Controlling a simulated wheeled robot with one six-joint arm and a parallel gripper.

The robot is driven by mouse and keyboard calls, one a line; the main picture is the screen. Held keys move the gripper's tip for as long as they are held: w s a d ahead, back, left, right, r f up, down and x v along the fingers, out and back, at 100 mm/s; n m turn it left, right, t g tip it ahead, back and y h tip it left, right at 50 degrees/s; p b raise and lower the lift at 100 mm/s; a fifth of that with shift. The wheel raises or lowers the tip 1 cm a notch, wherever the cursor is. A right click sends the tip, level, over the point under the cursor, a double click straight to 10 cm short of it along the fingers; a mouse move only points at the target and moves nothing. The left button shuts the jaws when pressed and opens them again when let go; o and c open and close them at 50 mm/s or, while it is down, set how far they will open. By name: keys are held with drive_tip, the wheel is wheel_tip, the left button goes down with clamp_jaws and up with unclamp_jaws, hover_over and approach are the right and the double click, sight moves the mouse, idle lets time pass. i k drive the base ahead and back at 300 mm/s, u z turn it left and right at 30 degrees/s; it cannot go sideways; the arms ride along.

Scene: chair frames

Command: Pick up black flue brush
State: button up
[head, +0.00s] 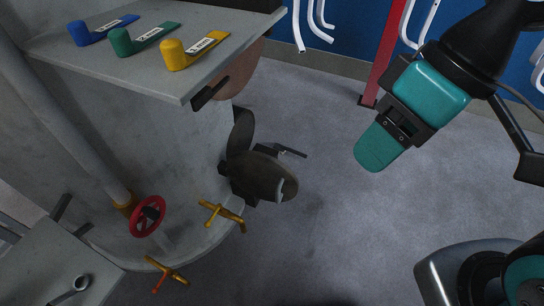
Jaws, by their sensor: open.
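I cannot make out a black flue brush for certain in the head view. My gripper (378,153) hangs in the upper right over bare floor, its teal finger pointing down and left. It is open, and nothing shows in its grip. It is apart from the grey boiler-like body (170,150) on the left and from the shelf on top of it.
Blue (100,29), green (140,40) and yellow (195,49) labelled handles lie on the grey shelf (150,75). An open round dark hatch (262,174), red handwheel (147,216) and brass taps (222,213) stick out. A red post (383,60) stands behind. Middle floor is clear.

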sight(282, 148)
drive_tip(key=z, duration=0.35)
drive_tip(key=k, duration=0.95)
drive_tip(key=z, duration=0.9)
drive_tip(key=i, duration=1.9)
drive_tip(key=u, duration=0.45)
drive_tip(key=i, duration=1)
drive_tip(key=u, duration=1.75)
drive_tip(key=i, duration=0.95)
drive_tip(key=u, duration=0.9)
